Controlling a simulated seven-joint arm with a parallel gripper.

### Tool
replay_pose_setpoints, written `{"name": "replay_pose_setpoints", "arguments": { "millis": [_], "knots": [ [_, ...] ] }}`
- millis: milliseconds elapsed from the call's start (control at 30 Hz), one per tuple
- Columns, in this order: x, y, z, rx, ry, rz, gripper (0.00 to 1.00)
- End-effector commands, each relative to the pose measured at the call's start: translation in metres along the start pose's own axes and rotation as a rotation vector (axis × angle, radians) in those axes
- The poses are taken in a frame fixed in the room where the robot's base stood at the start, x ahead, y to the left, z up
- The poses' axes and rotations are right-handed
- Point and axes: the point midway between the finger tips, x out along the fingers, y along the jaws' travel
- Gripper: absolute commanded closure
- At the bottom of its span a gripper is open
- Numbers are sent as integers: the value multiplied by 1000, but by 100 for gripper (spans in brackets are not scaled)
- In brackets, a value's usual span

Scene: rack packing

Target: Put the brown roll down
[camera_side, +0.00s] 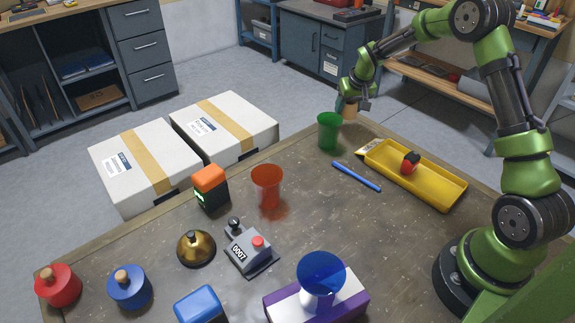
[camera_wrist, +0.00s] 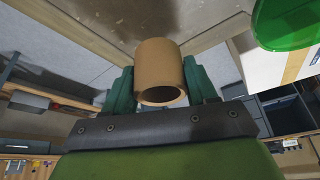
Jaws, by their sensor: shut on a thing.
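The brown roll (camera_wrist: 160,68) is a short hollow tube, held between the two fingers of my gripper (camera_wrist: 160,85) in the wrist view. In the side view my gripper (camera_side: 352,97) is at the far edge of the table, and the roll (camera_side: 350,111) shows just below it, right of and partly behind the green cup. From these views I cannot tell whether the roll touches the table.
A green cup (camera_side: 329,131) stands close to the roll. A blue pen (camera_side: 356,176) and a yellow tray (camera_side: 440,193) holding a red and black thing lie nearby. An orange cup (camera_side: 267,187) stands mid-table. The table's far edge is close; its middle has free room.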

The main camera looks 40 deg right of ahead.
Motion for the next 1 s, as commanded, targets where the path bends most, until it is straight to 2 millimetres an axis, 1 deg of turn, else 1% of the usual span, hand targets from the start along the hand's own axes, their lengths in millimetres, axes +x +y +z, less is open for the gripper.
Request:
{"name": "replay_pose_setpoints", "arguments": {
  "millis": [233, 400, 467, 833, 867, 1000],
  "knots": [
    [7, -1, -12, 0, -1, 0, 73],
    [32, -1, 0, 0, -5, 0, 73],
    [38, -1, 2, 0, -3, 0, 73],
    [42, -1, 3, 0, -1, 0, 74],
    [41, -1, 3, 1, 0, 0, 40],
    [41, -1, 3, 1, 0, 0, 19]
  ]
}}
